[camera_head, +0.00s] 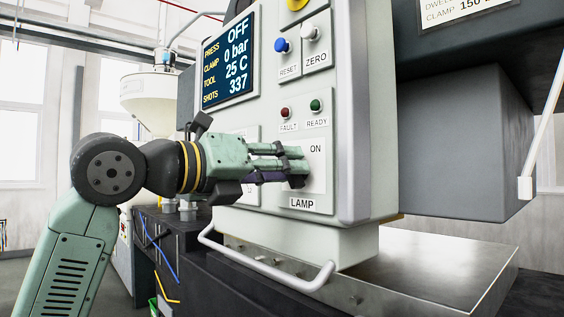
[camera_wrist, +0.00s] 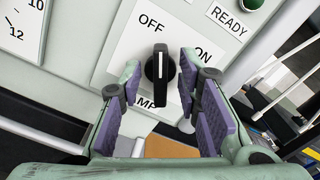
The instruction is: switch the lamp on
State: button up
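The lamp switch is a black rotary knob (camera_wrist: 159,80) on a white plate (camera_wrist: 117,52) marked OFF and ON. In the wrist view, its raised grip stands roughly upright in the picture, with OFF above it and ON to its upper right. I cannot tell surely which mark it points at. My gripper (camera_wrist: 161,76) is open, with one purple-padded finger on each side of the knob and a visible gap on both sides. In the head view, my gripper (camera_head: 297,166) reaches the LAMP plate (camera_head: 316,184) and hides the knob.
Above the plate are the red FAULT light (camera_head: 285,113), the green READY light (camera_head: 315,105), and the RESET (camera_head: 282,46) and ZERO (camera_head: 307,31) buttons. A display (camera_head: 229,60) reads PRESS OFF. A bent handrail (camera_head: 268,270) runs below the panel.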

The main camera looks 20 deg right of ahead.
jog(key=shift+d, duration=0.1)
jog(key=shift+c, duration=0.3)
grip_shut()
